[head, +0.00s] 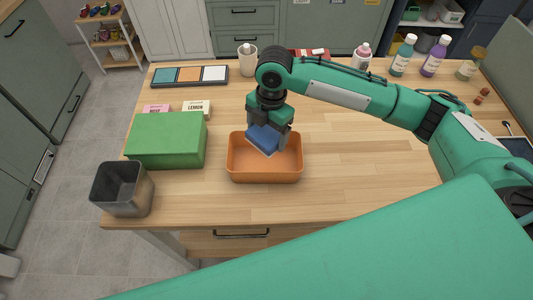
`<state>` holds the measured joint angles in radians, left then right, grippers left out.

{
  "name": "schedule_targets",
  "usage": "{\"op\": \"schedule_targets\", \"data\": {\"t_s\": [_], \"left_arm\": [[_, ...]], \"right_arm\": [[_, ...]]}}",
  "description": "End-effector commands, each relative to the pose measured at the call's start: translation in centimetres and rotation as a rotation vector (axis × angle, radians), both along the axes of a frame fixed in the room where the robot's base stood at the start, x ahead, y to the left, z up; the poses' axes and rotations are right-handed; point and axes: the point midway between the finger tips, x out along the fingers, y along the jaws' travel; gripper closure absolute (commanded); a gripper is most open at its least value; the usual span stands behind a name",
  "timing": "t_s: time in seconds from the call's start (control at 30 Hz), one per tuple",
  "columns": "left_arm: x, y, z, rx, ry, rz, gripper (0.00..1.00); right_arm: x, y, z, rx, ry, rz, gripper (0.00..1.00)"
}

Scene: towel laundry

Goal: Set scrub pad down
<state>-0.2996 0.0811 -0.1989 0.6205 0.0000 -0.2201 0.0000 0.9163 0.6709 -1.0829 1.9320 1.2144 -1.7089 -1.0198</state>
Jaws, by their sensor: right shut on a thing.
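The scrub pad (263,138) is blue with a pale lower edge. My right gripper (268,132) is shut on it and holds it tilted over the orange tray (264,177). The pad overlaps the tray's inside in the head view; I cannot tell whether it touches the tray floor. The rest of the tray's floor looks empty. My left gripper is not in view; a large green arm part of mine crosses the lower right.
A green box (166,140) stands left of the tray, with a metal bin (122,188) at the table's left corner. Several bottles line the back right. The wooden table (350,160) is clear right of the tray.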

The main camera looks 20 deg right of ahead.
Motion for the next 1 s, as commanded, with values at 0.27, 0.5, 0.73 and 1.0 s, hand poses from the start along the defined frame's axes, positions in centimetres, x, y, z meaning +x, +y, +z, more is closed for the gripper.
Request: {"op": "schedule_targets", "data": {"t_s": [0.27, 0.5, 0.73, 1.0], "left_arm": [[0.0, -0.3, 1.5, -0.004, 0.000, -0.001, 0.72], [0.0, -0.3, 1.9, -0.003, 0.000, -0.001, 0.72], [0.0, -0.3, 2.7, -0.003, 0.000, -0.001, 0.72], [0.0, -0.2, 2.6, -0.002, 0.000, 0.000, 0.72]], "right_arm": [[-0.1, 0.0, -5.9, -0.001, 0.003, -0.003, 0.44], [0.0, 0.0, -7.8, 0.000, 0.003, -0.003, 0.44], [0.0, 0.0, -11.0, -0.001, 0.002, -0.003, 0.44], [0.0, 0.0, -11.3, 0.000, -0.001, -0.002, 0.44]]}}
